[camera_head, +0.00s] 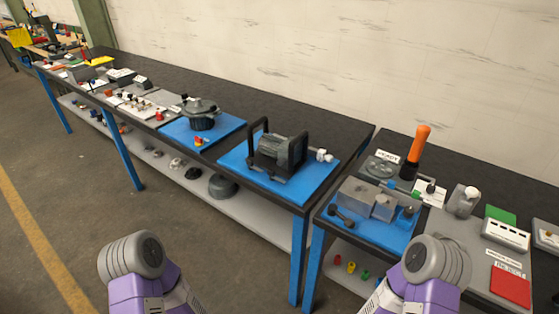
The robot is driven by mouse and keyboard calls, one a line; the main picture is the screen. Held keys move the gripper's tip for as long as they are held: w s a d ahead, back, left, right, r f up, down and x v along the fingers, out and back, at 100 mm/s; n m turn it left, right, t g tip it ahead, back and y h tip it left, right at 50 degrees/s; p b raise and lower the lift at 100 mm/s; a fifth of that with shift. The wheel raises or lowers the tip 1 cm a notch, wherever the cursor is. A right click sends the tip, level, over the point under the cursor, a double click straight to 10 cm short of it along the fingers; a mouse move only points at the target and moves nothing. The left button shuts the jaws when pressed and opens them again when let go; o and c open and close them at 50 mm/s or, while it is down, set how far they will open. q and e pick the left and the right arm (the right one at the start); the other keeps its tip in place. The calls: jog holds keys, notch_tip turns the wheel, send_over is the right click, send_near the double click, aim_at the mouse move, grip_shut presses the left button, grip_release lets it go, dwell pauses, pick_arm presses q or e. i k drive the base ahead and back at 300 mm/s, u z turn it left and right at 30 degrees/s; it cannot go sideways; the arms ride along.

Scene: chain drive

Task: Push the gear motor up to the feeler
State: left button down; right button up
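A dark ribbed motor-like unit (278,151) with black upright handles at its sides stands on a blue mat (236,174) near the middle of the picture. A grey metal block unit (361,199) sits on another blue mat (379,238) on the right bench. I cannot tell which of these is the gear motor. No feeler can be made out for certain. Only the purple and grey links of my two arms show at the bottom edge. Neither gripper is in view, and neither arm touches anything on the benches.
A long dark bench (341,137) with blue legs runs to the far left. A narrow gap parts it from the right bench. An orange-handled tool (418,143) stands upright there. A red square (511,287) lies near the right edge. Open floor (80,190) lies to the left.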

aim_at(285, 158)
jog(key=u, duration=1.7)
jog(key=i, duration=1.25)
jog(key=z, duration=1.05)
